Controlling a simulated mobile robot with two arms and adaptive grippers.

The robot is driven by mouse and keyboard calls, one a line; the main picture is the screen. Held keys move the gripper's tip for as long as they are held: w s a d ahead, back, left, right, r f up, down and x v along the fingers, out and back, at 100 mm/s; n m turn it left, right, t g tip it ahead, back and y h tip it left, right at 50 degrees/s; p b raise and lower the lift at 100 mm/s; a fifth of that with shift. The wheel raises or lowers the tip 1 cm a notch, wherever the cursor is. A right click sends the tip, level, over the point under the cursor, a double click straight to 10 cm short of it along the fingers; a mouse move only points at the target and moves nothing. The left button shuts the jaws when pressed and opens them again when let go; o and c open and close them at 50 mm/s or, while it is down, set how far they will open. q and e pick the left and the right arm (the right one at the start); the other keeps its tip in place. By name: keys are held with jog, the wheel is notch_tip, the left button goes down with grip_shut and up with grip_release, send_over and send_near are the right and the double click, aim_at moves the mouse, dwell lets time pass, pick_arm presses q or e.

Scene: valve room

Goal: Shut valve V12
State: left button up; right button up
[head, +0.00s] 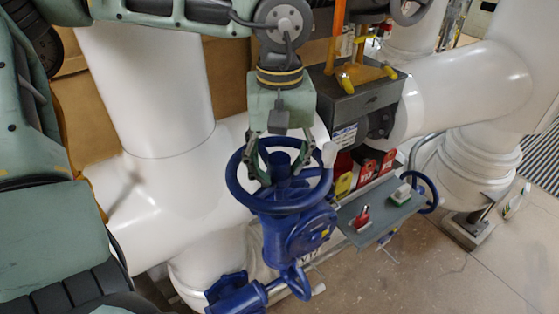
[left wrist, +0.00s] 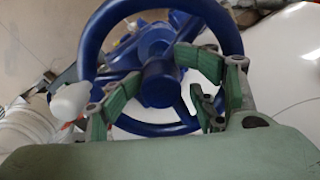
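A blue valve with a handwheel (head: 232,182) stands in front of white pipes, and a white knob (head: 329,154) is on the wheel's right rim. I cannot read a V12 label on it. My left gripper (head: 276,172) points down at the wheel, its green fingers spread apart over the hub and spokes. The left wrist view shows the wheel (left wrist: 92,45), the white knob (left wrist: 71,101) and the open fingers (left wrist: 150,85) around the hub area. I cannot tell whether the fingers touch the wheel. My right gripper is not in view.
A grey shelf (head: 365,222) with a red item (head: 362,217) and a white-and-green item (head: 400,194) is right of the valve. Red tags (head: 367,172) hang behind it. A dark box (head: 365,100) stands above. Open floor (head: 455,270) lies at lower right.

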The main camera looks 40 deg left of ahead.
pick_arm(q)
notch_tip(320, 180, up, 7)
jog(key=p, duration=0.4)
jog(key=shift+w+a+f+p, duration=0.1)
jog(key=shift+p, duration=0.25)
jog(key=shift+f, duration=0.1)
